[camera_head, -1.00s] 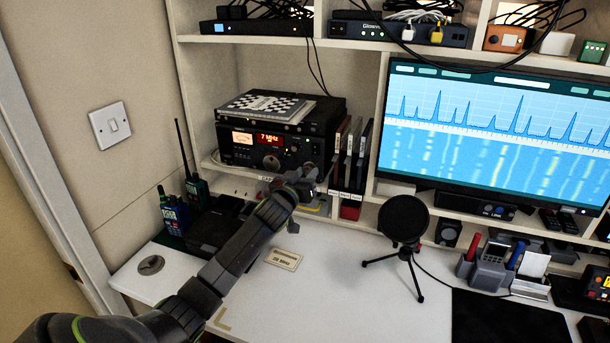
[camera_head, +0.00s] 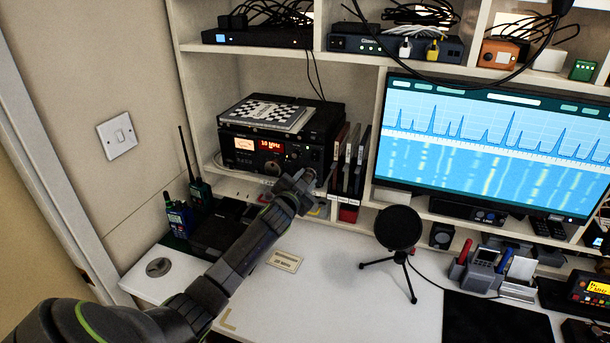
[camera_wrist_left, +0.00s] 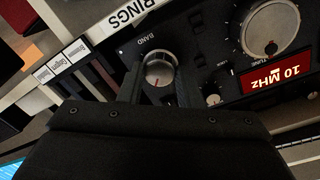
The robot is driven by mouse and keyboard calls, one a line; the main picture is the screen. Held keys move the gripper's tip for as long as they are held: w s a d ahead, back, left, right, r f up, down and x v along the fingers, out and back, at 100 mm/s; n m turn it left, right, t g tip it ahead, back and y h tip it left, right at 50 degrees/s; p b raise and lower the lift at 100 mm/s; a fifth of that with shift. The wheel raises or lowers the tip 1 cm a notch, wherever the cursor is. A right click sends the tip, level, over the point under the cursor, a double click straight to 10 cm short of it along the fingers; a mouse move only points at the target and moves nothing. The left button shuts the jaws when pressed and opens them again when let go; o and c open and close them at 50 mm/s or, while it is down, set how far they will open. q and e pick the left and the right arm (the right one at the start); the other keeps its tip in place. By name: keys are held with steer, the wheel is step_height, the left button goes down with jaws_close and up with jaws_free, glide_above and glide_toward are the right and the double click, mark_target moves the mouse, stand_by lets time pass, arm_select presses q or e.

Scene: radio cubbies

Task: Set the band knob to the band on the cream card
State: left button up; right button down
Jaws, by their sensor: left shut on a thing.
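The black radio (camera_head: 240,160) sits in the left cubby, its red display (camera_head: 271,146) reading 10 MHz. The display also shows, upside down, in the left wrist view (camera_wrist_left: 275,72). There the round silver band knob (camera_wrist_left: 159,70), labelled BAND, has a red pointer mark. My left gripper (camera_wrist_left: 157,82) has a finger on each side of the knob and is shut on it. In the head view the left gripper (camera_head: 308,183) is at the radio's lower right front and hides the knob. The cream card (camera_head: 285,261) lies on the white desk; its lettering is too small to read surely here.
A chessboard (camera_head: 268,113) lies on the radio. Binders (camera_head: 349,158) stand close to its right. Handheld radios (camera_head: 180,218) are left of my arm, and a microphone on a tripod (camera_head: 398,228) is to the right. Desk around the card is clear.

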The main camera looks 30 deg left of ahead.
arm_select(q)
steer(key=m+p, duration=0.2)
steer(key=m, duration=0.3)
steer(key=shift+r, duration=0.1)
steer(key=m+p, duration=0.1)
steer(key=m, duration=0.2)
steer(key=shift+d, duration=0.1)
steer(key=m+p, duration=0.1)
steer(key=m, duration=0.2)
steer(key=shift+y, duration=0.4)
steer(key=m, duration=0.4)
steer(key=shift+m+y+p, duration=0.3)
steer(key=shift+p, duration=0.1)
steer(key=shift+f+m, duration=0.2)
steer(key=shift+m, duration=2)
steer(key=o, duration=1)
